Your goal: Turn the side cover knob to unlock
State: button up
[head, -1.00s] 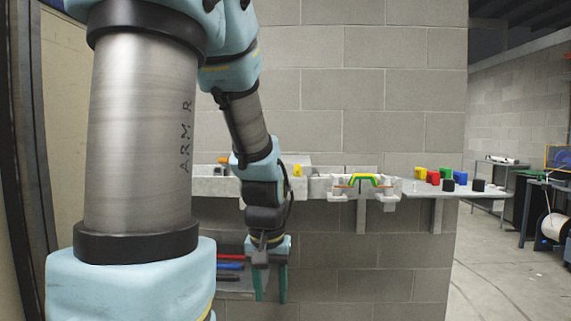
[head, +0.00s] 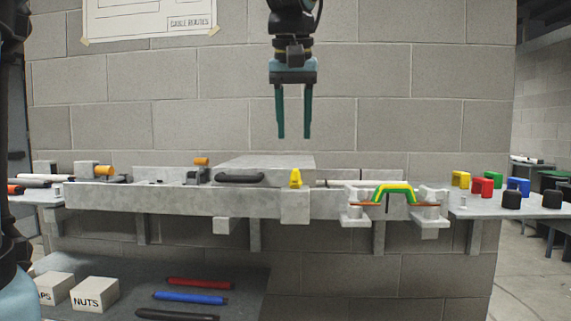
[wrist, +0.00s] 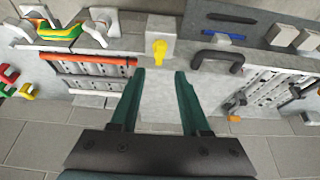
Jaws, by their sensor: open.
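A small yellow knob (head: 295,178) stands upright on a light grey block at the front of the grey workbench unit, just right of the cover plate with the black handle (head: 240,178). In the wrist view the yellow knob (wrist: 159,47) lies just beyond my fingertips, near the middle. My gripper (head: 294,137) points down above and behind the knob, with its two green fingers apart and nothing between them. It also shows in the wrist view (wrist: 160,73). The fingers are clear of the knob.
Orange knobs (head: 103,171) stand at the left. Coloured blocks (head: 490,183) and black knobs lie on the right shelf. A lower shelf holds labelled boxes (head: 95,293) and coloured bars (head: 190,297). Brick wall stands behind.

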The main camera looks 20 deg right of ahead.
aim_at(295, 169)
jog(key=x, duration=0.8)
jog(key=shift+f+p, duration=0.35)
jog(key=shift+f, duration=0.05)
jog(key=shift+c, duration=0.3)
grip_shut()
